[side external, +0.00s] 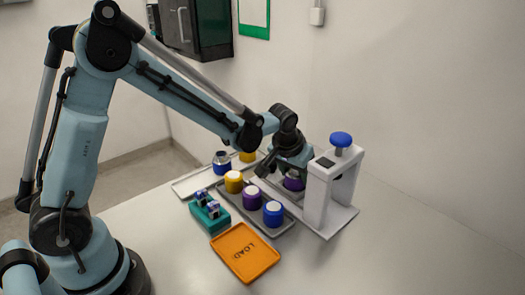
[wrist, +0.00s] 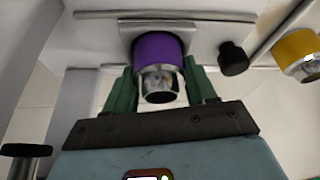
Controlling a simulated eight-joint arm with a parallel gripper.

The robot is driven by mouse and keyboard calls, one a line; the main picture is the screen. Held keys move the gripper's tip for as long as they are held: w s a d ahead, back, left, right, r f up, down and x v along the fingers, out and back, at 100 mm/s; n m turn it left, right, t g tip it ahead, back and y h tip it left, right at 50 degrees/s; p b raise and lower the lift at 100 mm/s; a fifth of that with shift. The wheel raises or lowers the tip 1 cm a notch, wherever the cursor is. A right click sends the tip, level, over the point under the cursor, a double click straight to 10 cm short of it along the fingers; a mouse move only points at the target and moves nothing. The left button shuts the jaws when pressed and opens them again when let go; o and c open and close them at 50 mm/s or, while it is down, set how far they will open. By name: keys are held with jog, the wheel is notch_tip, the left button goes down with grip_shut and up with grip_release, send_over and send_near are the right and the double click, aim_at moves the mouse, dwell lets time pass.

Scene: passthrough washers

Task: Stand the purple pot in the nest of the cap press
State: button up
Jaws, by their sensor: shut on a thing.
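The purple pot (side external: 293,184) is at the cap press, just left of its white upright. In the wrist view, the purple pot (wrist: 160,46) has a bare silver neck and sits between my gripper's green fingers (wrist: 160,88). My gripper (side external: 292,172) is shut on it in the side view. The cap press (side external: 332,187) is a white frame with a blue knob on top. A pale block (wrist: 193,32) lies right behind the pot in the wrist view. The nest is mostly hidden; I cannot tell whether the pot touches it.
A grey tray (side external: 284,231) holds white-topped yellow (side external: 234,182), purple (side external: 252,198) and blue (side external: 273,214) pots. A back tray (side external: 190,184) holds a blue pot (side external: 222,163) and a yellow pot (side external: 248,156). A teal holder (side external: 211,219) and an orange LOAD tray (side external: 245,252) stand in front.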

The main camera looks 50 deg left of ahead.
jog(key=o, duration=1.5)
jog(key=shift+o, duration=0.2)
jog(key=shift+r, duration=4.05)
